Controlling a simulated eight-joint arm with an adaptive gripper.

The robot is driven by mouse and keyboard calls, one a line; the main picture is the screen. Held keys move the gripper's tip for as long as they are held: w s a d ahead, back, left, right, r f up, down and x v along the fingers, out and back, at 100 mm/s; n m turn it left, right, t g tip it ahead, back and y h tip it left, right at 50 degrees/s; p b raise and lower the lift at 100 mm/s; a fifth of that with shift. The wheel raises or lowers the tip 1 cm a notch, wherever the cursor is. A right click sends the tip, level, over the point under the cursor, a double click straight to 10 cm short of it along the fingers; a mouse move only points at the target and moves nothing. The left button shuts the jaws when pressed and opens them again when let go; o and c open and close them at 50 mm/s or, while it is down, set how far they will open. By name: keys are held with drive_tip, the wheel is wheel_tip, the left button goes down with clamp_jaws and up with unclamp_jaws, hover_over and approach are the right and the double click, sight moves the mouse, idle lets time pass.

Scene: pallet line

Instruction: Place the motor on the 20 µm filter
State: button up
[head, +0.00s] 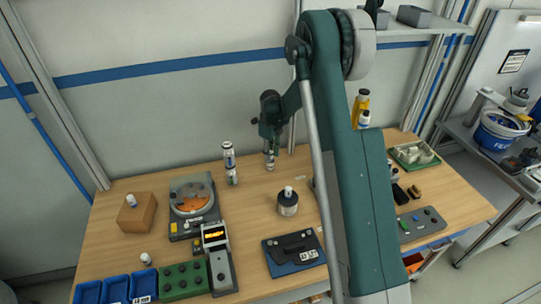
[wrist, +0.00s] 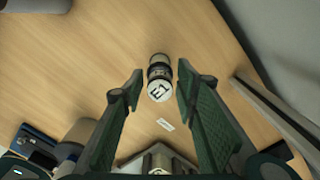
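In the wrist view, a small upright-looking cylinder (wrist: 159,76) with a dark band and a marked white end lies between my open fingertips, with a gap on each side. My gripper (wrist: 160,72) also shows in the head view (head: 270,149), pointing down over a small cylinder (head: 270,163) at the back of the table. Left of it stands a taller stack of white, dark-banded cylinders (head: 229,163). A wider dark-and-white cylinder (head: 288,201) with a narrow top stands mid-table. Labels are too small to tell which is the motor or the 20 µm filter.
A wooden block (head: 136,219) bears a small cylinder; another small cylinder (head: 146,259) stands near the blue bins (head: 115,288). A round dial device (head: 191,190), a blue tray (head: 285,268) and a white label (wrist: 165,125) lie around. The wall is close behind.

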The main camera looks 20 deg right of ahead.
sight(271, 152)
drive_tip(key=shift+r, duration=0.2)
idle(0.3)
wheel_tip(271, 152, up, 12)
idle(0.6)
idle(0.4)
